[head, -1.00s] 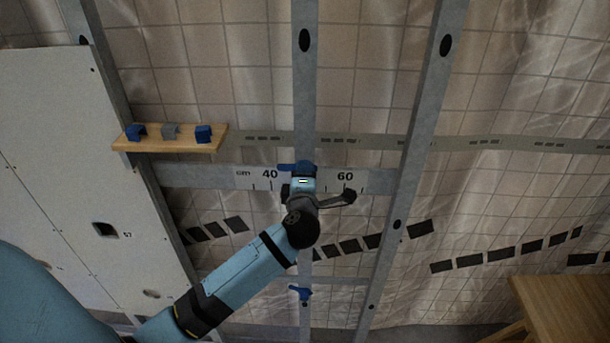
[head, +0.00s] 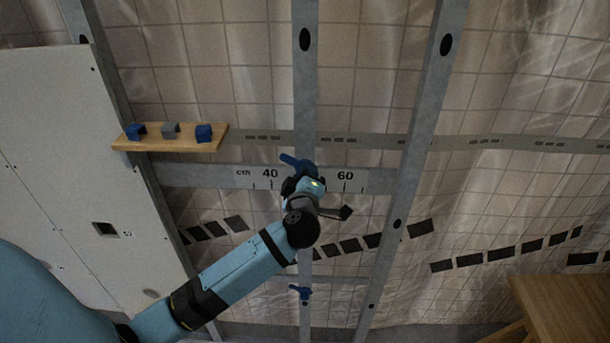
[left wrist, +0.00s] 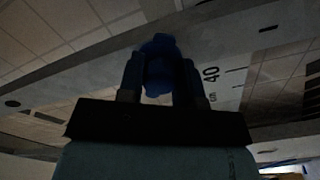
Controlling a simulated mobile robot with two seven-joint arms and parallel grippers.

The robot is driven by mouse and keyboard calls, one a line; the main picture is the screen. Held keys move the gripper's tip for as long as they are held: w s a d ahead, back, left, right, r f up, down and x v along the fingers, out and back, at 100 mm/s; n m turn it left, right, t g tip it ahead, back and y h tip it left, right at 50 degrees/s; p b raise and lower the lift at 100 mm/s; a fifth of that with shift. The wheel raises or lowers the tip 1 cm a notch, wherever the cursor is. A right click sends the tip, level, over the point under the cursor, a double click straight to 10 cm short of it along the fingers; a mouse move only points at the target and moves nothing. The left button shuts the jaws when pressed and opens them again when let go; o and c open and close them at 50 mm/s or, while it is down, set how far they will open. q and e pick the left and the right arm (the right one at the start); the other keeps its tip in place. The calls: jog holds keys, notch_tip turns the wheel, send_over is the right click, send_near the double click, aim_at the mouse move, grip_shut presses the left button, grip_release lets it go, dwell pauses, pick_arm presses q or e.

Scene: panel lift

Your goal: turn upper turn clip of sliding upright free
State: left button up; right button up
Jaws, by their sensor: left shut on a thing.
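The sliding upright (head: 305,100) is the grey metal post in the middle of the head view. Its upper turn clip (head: 294,161) is blue and sits where the post crosses the scale rail (head: 210,176); its handle tilts, with the left end higher. My left gripper (head: 305,178) is shut on this clip and partly hides it. In the left wrist view the blue clip (left wrist: 159,65) sits between the two fingers. The lower turn clip (head: 300,291), also blue, is on the same post further down. My right gripper is not in view.
A white panel (head: 60,150) stands at the left. A wooden shelf (head: 170,146) beside it carries two blue clips and a grey one. Another metal upright (head: 420,120) leans to the right. A wooden table (head: 560,300) is at the lower right.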

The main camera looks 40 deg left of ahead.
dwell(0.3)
pick_arm(q)
jog(key=o, duration=0.9)
jog(key=shift+o, duration=0.2)
jog(key=b+v, duration=0.2)
jog(key=v, duration=1.2)
jog(key=shift+b, duration=0.3)
jog(key=shift+w+f, duration=0.1)
